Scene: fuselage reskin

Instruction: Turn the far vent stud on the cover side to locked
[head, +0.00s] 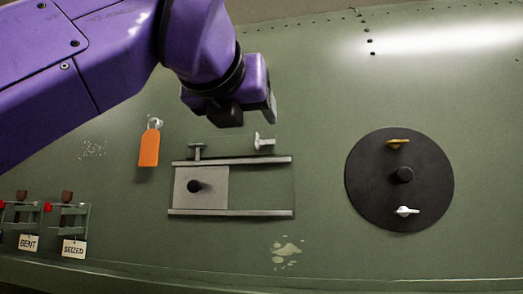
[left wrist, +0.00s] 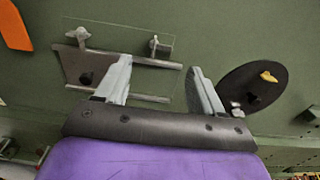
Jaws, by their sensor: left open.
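Two pale metal studs sit just above the upper rail of a slide panel. The left stud (head: 197,150) has its bar lying flat across, and the right stud (head: 265,141) has its bar roughly upright. Both also show in the left wrist view, the left stud (left wrist: 82,39) and the right stud (left wrist: 155,44). Their lock marks are too small to read. My left gripper (head: 249,110) is open and empty, above the right stud in the head view and apart from it. In the left wrist view its fingers (left wrist: 160,68) are spread in front of the panel. My right gripper is out of view.
The slide panel (head: 215,187) has a black knob and two rails. Right of it, a round black disc (head: 365,180) bears a yellow lever (head: 398,142) and a white lever (head: 407,211). An orange tag (head: 149,148) hangs at left. Racks labelled BENT and SEIZED stand lower left.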

